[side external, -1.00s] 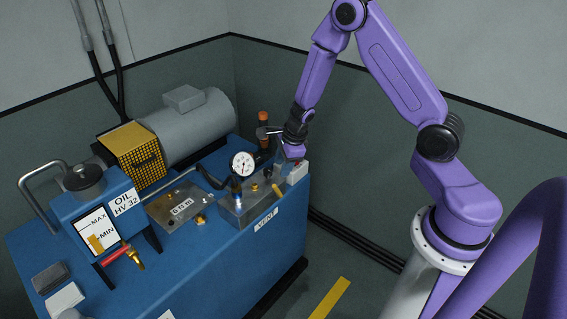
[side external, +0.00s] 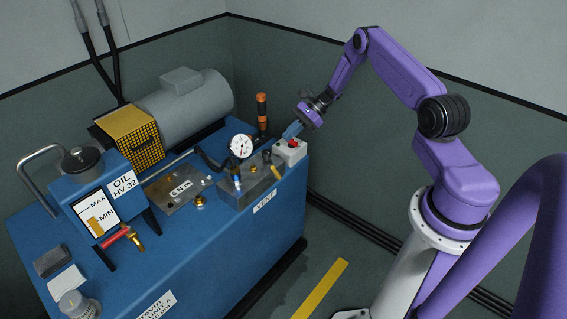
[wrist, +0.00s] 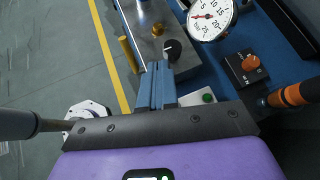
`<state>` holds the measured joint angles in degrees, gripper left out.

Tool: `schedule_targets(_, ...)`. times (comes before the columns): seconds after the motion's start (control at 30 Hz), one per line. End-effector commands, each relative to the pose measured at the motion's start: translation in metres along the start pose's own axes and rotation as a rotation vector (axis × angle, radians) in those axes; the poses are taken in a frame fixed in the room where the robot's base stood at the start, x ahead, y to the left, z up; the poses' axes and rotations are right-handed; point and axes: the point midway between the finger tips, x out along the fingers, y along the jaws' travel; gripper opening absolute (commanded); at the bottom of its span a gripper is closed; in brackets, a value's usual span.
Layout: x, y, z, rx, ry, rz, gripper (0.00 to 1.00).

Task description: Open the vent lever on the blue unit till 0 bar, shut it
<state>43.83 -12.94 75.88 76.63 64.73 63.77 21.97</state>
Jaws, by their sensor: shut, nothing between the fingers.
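The blue unit (side external: 215,245) carries a metal block above a VENT label (side external: 265,203). The vent lever, a yellow handle (side external: 277,171), is at the block's front right; it also shows in the wrist view (wrist: 128,52). A round white gauge (side external: 241,146) stands behind the block; in the wrist view its red needle (wrist: 201,16) points left, exact reading unclear. My gripper (side external: 290,131) is shut and empty above the unit's right end. In the wrist view its closed blue fingers (wrist: 157,85) appear near the block, apart from the lever.
A white box with a red button (side external: 292,143) sits just below my gripper. An orange-banded upright handle (side external: 262,107) stands behind the gauge. A black knob (wrist: 172,47) and brass fitting (wrist: 157,30) are on the block.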

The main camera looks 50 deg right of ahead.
Motion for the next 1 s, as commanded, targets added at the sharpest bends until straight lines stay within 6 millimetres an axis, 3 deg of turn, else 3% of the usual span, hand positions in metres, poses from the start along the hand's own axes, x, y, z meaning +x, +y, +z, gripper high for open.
schedule_targets(0.03, -0.011, 0.007, -0.013, -0.002, -0.045, 0.021, 0.00)
schedule_targets(0.2, -0.040, 0.030, -0.035, -0.015, -0.157, 0.087, 0.00)
schedule_targets(0.4, -0.049, 0.042, -0.041, -0.018, -0.199, 0.117, 0.00)
schedule_targets(0.57, -0.032, 0.044, -0.037, -0.019, -0.202, 0.120, 0.00)
schedule_targets(1.0, 0.046, 0.053, -0.021, -0.018, -0.200, 0.120, 0.00)
